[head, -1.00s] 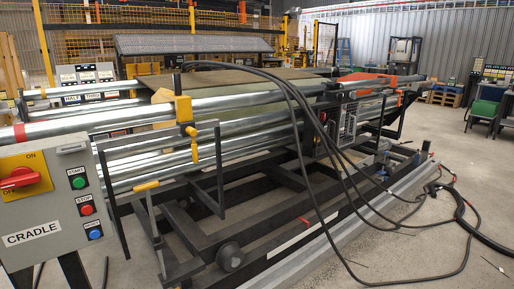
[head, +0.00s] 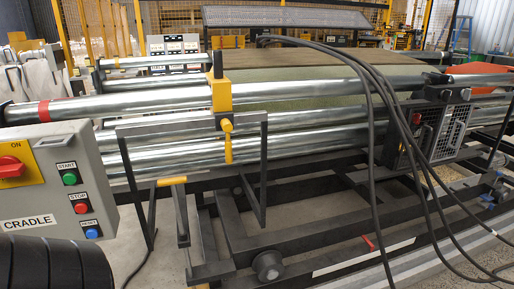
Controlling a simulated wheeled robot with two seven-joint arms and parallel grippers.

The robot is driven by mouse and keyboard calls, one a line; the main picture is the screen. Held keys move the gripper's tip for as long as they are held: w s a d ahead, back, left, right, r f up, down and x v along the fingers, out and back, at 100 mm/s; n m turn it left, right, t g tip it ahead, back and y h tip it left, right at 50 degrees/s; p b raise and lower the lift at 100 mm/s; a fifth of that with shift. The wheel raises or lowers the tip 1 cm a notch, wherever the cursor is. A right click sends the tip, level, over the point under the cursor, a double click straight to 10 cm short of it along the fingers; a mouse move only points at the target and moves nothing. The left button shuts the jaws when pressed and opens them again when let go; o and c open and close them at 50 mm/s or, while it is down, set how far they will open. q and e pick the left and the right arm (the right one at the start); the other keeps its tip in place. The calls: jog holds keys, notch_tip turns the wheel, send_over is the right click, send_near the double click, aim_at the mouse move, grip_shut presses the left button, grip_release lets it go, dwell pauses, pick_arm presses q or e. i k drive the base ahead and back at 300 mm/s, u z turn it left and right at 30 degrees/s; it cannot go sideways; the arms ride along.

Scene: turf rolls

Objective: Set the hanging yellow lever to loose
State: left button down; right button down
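The yellow lever (head: 228,142) hangs almost straight down below a yellow clamp block (head: 221,95) in the head view. The block sits around the upper steel tube (head: 130,102), left of the picture's middle. The lever hangs in front of the lower steel rollers (head: 300,140). I can read no loose or tight marking near it. Neither of my grippers shows in the head view, and nothing touches the lever.
A grey CRADLE control box (head: 45,185) with a red switch and buttons stands at the left. Black hoses (head: 375,150) droop at the right. A black ribbed thing (head: 50,262) fills the lower left corner.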

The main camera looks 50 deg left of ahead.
aim_at(226, 126)
jog(key=u, duration=0.65)
jog(key=i, duration=1.1)
jog(key=u, duration=0.95)
